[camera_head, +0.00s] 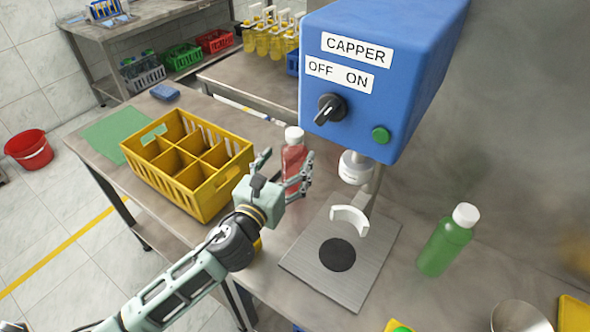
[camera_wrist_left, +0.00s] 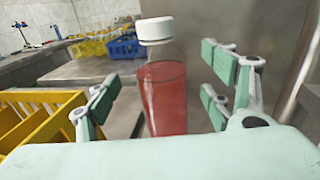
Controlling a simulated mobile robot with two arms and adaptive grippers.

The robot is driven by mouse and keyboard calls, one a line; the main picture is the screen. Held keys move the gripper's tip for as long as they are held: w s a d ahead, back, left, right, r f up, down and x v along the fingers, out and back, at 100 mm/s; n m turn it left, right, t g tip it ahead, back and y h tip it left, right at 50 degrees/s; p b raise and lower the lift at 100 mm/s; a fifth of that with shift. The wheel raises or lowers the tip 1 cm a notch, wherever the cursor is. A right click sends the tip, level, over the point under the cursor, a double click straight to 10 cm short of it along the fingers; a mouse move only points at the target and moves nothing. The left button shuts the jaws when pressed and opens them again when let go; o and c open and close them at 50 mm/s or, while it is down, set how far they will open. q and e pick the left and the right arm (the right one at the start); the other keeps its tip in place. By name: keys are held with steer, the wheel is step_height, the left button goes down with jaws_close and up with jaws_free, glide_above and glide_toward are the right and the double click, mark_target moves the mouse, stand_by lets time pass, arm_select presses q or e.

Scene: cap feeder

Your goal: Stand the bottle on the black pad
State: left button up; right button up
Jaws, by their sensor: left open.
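A bottle of red liquid with a white cap (camera_head: 294,163) stands upright on the steel table, left of the capper. It also shows between the open fingers in the left wrist view (camera_wrist_left: 164,97). My left gripper (camera_head: 281,176) is open, with its fingers on either side of the bottle. I see gaps between the fingers and the bottle in the wrist view. The black pad (camera_head: 337,254) is a bare round disc on the capper's metal base plate (camera_head: 368,279), in front of a white curved guide (camera_head: 349,219). My right gripper is not in view.
The blue capper (camera_head: 385,70) overhangs the pad, with its white head (camera_head: 355,167) above. A yellow divided crate (camera_head: 190,165) stands left of my gripper. A green bottle (camera_head: 448,240) stands right of the base plate. A metal cup (camera_head: 520,316) is at the lower right.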

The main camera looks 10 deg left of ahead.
arm_select(q)
steer(key=x, duration=0.3)
steer(key=shift+w+d+f, duration=0.15)
steer(key=shift+w+d, duration=0.05)
steer(key=shift+w, duration=0.5)
steer(key=c, duration=1)
jaws_close()
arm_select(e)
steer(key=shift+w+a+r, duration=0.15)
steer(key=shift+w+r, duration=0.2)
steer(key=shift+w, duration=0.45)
